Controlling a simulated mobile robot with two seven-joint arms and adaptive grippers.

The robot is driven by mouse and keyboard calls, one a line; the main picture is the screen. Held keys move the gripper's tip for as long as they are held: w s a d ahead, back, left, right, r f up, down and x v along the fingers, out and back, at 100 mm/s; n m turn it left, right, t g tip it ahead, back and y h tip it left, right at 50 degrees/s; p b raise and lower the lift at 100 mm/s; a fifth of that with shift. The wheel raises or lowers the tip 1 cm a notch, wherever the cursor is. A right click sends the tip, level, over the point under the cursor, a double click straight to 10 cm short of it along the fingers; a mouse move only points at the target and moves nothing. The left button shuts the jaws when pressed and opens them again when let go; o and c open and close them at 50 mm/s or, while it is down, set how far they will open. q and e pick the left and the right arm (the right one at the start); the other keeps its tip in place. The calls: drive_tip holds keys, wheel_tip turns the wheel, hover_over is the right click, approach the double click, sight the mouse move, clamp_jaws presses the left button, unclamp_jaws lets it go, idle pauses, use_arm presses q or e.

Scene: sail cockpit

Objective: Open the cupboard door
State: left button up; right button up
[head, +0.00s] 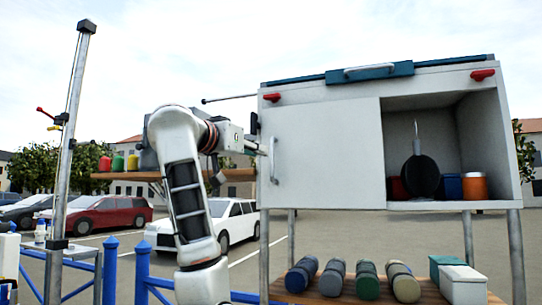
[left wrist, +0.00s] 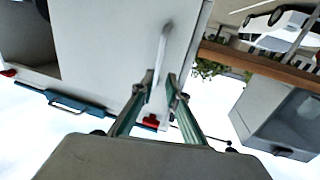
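The cupboard (head: 446,81) is a pale box on metal legs. Its flat white door (head: 330,155) covers the left part of the front; the right part stands open. The door's upright metal handle (head: 272,160) is near its left edge. My left gripper (head: 259,148) is at the door's left edge, close to the handle. In the left wrist view, which is upside down, its two green fingers (left wrist: 162,79) are apart, with the handle (left wrist: 164,50) between the tips. I cannot tell whether they touch it. My right gripper is in neither view.
The open compartment holds a dark pan (head: 421,176), a blue container (head: 448,186) and an orange container (head: 474,186). Several rolls (head: 335,278) lie on a wooden shelf below. A wooden shelf (head: 120,176) with coloured bottles is at left, behind my arm.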

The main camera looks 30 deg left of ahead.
sight(271, 154)
use_arm(q)
drive_tip(key=w+p, duration=0.2)
drive_tip(key=w, duration=0.5)
drive_tip(key=shift+w+p, duration=0.4)
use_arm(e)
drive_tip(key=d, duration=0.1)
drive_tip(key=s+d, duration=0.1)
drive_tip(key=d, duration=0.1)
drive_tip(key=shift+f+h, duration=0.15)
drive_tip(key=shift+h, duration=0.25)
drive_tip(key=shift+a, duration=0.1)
use_arm(q)
clamp_jaws()
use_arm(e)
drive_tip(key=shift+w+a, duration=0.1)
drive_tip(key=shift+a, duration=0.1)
